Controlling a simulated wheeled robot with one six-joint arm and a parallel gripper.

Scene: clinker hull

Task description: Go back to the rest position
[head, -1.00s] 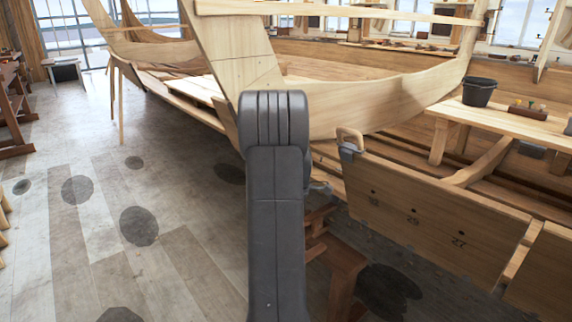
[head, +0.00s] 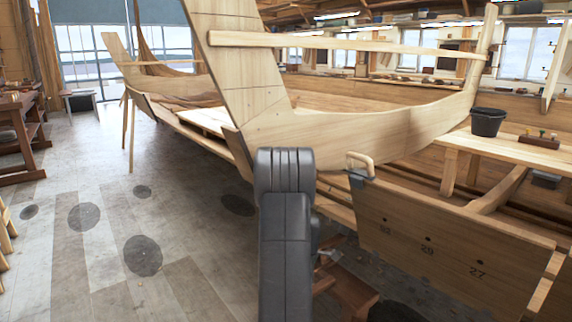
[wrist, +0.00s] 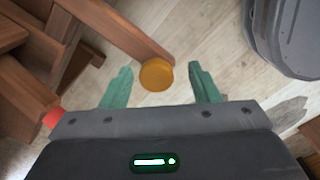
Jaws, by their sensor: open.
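My gripper (wrist: 161,86) shows in the wrist view with its two green fingers apart and nothing held between them. A round amber disc-like thing (wrist: 156,75) lies in line with the gap between the fingers, beyond or near the tips; I cannot tell its distance. In the head view my dark grey arm stands in the lower middle and hides my gripper.
The wooden hull (head: 350,130) fills the middle and right. A numbered plank (head: 435,245) with a clamp (head: 360,163) is close at right. A black bucket (head: 487,122) stands on a bench (head: 520,155). Brown wooden stands (wrist: 130,35) are near my gripper. Floor at left is mostly clear.

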